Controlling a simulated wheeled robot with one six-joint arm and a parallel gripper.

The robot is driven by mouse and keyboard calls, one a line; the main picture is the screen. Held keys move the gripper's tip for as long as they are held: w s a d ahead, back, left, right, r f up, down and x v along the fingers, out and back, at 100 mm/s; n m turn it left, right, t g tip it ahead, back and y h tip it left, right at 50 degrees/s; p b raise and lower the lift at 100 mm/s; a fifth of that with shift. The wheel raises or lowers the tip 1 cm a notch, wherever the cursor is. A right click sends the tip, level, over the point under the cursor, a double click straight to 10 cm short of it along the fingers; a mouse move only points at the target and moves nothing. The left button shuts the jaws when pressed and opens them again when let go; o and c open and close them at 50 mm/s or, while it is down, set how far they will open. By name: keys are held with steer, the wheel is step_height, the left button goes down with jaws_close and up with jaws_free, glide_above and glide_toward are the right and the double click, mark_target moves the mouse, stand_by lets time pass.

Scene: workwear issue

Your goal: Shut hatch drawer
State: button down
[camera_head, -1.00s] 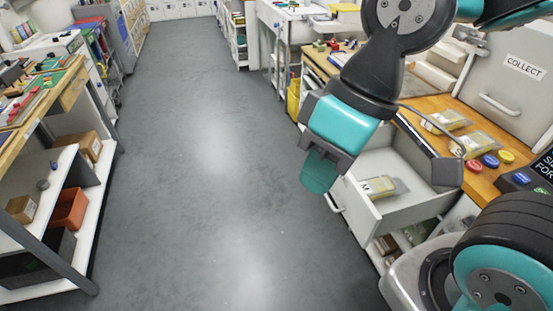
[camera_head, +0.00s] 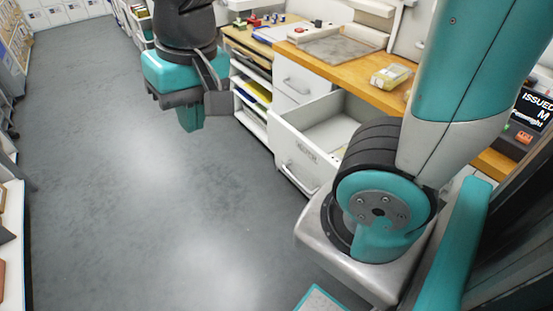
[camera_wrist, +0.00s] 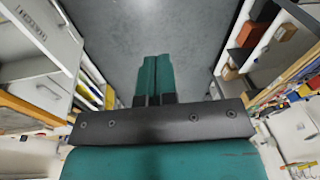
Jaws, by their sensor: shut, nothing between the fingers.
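The open drawer (camera_head: 297,150) is a white box pulled out from under the wooden counter, with a handle low on its front. The part of its inside that shows looks empty; my arm hides its right end. A white drawer front with a small label (camera_wrist: 52,40) also shows at upper left in the wrist view. My gripper (camera_head: 190,117) hangs over the floor to the left of the drawer, apart from it. Its teal fingers, also in the wrist view (camera_wrist: 154,78), are together with nothing between them.
The counter (camera_head: 345,72) holds a clear packet with yellow (camera_head: 390,76) and a grey mat (camera_head: 340,48). A closed drawer (camera_head: 297,82) and open shelves stand left of the open drawer. A screen (camera_head: 535,108) reads "ISSUED M". The floor (camera_head: 140,190) is clear.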

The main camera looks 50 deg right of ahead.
steer(key=w+d+f+m+h+b, duration=0.3)
steer(key=w+d+f+m+b, duration=0.25)
steer(key=f+m+b, duration=0.35)
steer(key=m+g+h+b, duration=0.4)
steer(key=m+h+b, duration=0.4)
steer(key=m+b, duration=1.85)
glide_toward(286, 149)
steer(key=shift+m, duration=0.95)
steer(key=x, duration=0.2)
steer(key=p+x, duration=0.1)
steer(key=x, duration=0.2)
steer(key=shift+s+f, duration=0.1)
steer(key=shift+f, duration=0.35)
steer(key=shift+s+d, duration=0.1)
steer(key=shift+d, duration=0.5)
steer(key=shift+d, duration=0.1)
